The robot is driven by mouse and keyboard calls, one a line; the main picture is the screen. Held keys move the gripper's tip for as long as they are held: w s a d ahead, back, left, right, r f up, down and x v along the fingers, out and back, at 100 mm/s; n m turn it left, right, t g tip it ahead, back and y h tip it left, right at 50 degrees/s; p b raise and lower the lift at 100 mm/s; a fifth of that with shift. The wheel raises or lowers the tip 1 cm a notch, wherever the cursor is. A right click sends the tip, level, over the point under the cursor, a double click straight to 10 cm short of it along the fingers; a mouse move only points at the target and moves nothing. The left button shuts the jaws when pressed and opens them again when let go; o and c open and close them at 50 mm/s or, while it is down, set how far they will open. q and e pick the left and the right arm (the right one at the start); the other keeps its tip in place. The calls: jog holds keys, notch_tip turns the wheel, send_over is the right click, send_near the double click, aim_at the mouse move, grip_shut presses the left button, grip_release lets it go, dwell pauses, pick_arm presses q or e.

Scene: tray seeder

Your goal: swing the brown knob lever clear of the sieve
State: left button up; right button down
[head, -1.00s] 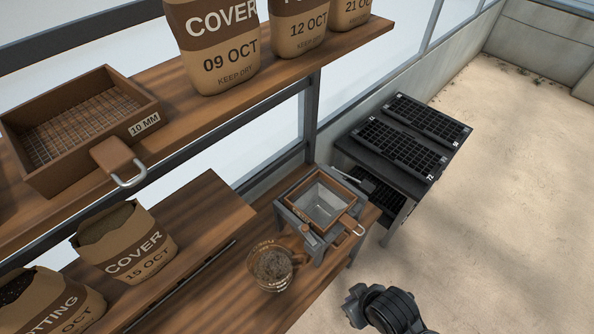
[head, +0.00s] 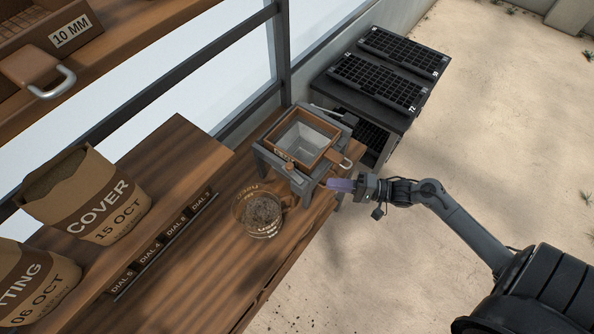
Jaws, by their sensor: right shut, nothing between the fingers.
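The sieve (head: 270,140), a brown square frame, sits on top of the grey seeder stand (head: 263,158). Its brown grip ends in a metal loop (head: 346,162) at the right. A small brown knob (head: 289,166) shows at the stand's front, close below the sieve's edge. I take it for the lever's knob; the lever arm is too small to make out. My right gripper (head: 332,185), with purple fingertips, is shut and empty. It points left, just right of the stand and apart from the knob. My left gripper is not in view.
A glass jug of soil (head: 262,214) stands on the bench left of the stand. Black cell trays (head: 375,83) lie on a dark table behind. Paper sacks (head: 97,203) stand at the left, under a shelf with another sieve (head: 30,68). The floor at right is clear.

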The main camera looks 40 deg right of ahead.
aim_at(293, 171)
jog(key=w+d+n+b, duration=0.1)
jog(key=w+d+b, duration=0.25)
jog(key=d, duration=0.55)
jog(key=shift+h, duration=0.3)
jog(key=x, duration=0.3)
jog(key=p+x, duration=0.1)
jog(key=x, duration=0.6)
jog(key=shift+w+a+f, duration=0.25)
jog(key=shift+w+f, duration=0.05)
jog(key=a, duration=0.1)
jog(key=a+p, duration=0.1)
jog(key=a, duration=0.1)
jog(key=shift+w+f, duration=0.1)
jog(key=shift+f, duration=0.1)
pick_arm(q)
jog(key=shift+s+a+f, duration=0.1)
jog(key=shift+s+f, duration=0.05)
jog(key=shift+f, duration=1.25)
pick_arm(e)
jog(key=shift+w+a+f, duration=0.1)
jog(key=shift+a, duration=0.4)
